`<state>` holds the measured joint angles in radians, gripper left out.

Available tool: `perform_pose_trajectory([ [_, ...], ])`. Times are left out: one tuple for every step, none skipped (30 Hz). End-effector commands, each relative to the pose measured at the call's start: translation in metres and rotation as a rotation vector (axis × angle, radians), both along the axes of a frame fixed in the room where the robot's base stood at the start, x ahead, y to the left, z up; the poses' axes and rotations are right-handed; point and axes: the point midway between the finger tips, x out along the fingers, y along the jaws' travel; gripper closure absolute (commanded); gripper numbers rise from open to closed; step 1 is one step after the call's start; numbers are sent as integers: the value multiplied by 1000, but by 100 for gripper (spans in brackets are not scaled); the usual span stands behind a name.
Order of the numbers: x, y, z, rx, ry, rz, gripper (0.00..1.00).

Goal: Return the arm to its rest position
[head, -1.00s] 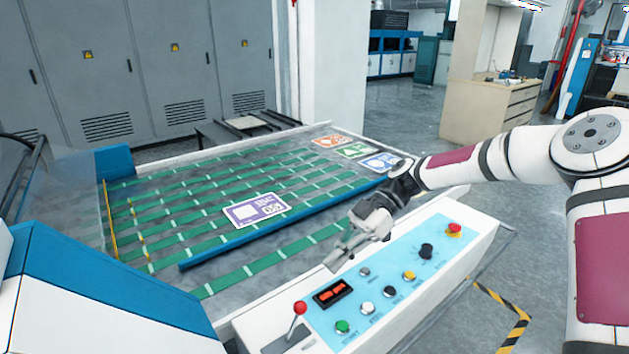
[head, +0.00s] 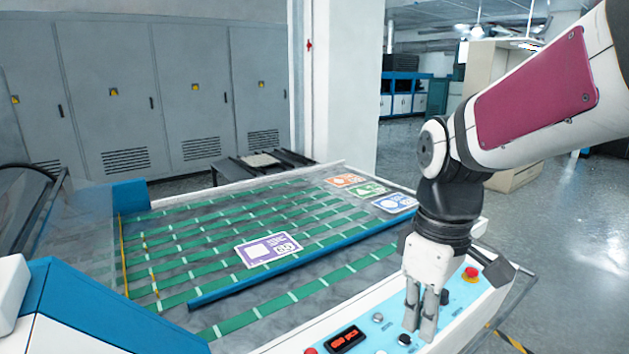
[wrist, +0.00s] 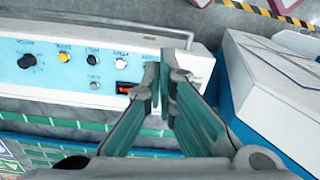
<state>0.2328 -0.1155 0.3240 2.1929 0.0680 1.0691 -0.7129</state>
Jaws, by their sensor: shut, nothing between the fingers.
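My gripper (head: 421,312) is shut and empty. In the head view it points down in front of the control panel (head: 372,322), on the right side of the machine, and hides part of it. In the wrist view the closed fingers (wrist: 164,82) show in the middle, with the panel (wrist: 75,62) beyond them. My arm comes down from the upper right in the head view and is bent at the wrist.
The machine's bed has green belts (head: 275,298), a blue bar (head: 290,264) and a purple card (head: 268,249). Orange, green and blue cards (head: 394,203) lie at the far right corner. The red emergency button (head: 471,273) is right of my gripper. Grey floor (head: 570,235) is clear at right.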

Motion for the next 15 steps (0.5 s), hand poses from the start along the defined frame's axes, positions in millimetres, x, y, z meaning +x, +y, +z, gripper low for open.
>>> perform_pose_trajectory([
  [-11,-5,9,-18,-45,-63,100],
  [-17,-8,13,-25,-68,-105,100],
  [-25,-12,18,-31,-99,-164,100],
  [-31,-14,22,-33,-125,-205,100],
  [-37,-17,25,-32,-150,-250,100],
  [-45,-21,29,-30,-180,-306,100],
  [-51,-24,32,-25,-205,-348,100],
  [-57,-27,34,-18,-230,-391,100],
  [-65,-30,37,-6,-260,-445,100],
  [-70,-32,38,5,-281,-485,100],
  [-76,-34,39,17,-300,-522,100],
  [-82,-37,40,34,-324,-569,100],
  [-86,-38,41,46,-341,-600,100],
  [-90,-40,42,59,-355,-628,100],
  [-95,-42,42,75,-370,-662,100],
])
